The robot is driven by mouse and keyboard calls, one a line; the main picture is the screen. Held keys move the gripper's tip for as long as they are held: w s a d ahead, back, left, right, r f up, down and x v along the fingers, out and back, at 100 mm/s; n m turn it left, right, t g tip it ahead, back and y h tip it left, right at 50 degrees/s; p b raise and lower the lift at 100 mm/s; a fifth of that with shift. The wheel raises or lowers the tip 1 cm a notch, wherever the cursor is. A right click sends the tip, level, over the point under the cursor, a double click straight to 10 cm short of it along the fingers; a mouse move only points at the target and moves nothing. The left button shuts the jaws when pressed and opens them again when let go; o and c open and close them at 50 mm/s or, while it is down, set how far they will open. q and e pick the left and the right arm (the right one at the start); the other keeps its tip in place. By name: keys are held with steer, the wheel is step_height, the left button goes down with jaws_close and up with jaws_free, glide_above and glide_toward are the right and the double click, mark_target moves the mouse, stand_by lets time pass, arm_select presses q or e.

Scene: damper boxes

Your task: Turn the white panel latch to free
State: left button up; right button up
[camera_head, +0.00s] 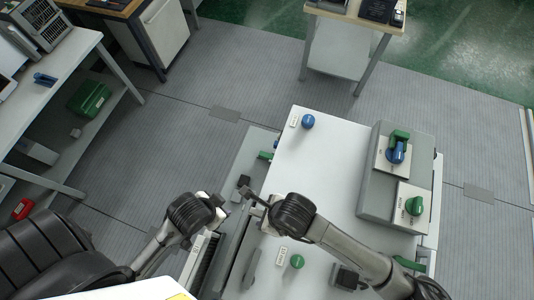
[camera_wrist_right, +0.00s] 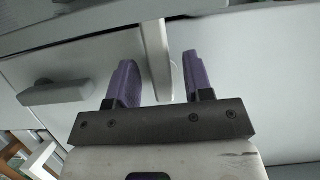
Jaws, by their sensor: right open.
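In the right wrist view, a pale upright bar (camera_wrist_right: 155,50) stands on a light grey panel face (camera_wrist_right: 240,60). It looks like the white panel latch. My right gripper (camera_wrist_right: 160,75) is open, with its two purple fingers on either side of the bar's lower end. The bar appears apart from both fingers, but depth is hard to judge. In the head view, my right gripper (camera_head: 250,195) is at the left edge of the white-topped bench (camera_head: 325,170), and the latch cannot be made out there. My left gripper (camera_head: 222,203) is just left of it, too small to read its fingers.
A grey box (camera_head: 368,205) with blue and green knobs stands on the bench's right side. A blue knob (camera_head: 308,121) and a green knob (camera_head: 297,262) sit on the white top. In the wrist view, a dark grey handle (camera_wrist_right: 55,92) is left of the fingers.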

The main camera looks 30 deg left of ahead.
jaws_close()
stand_by(0.3)
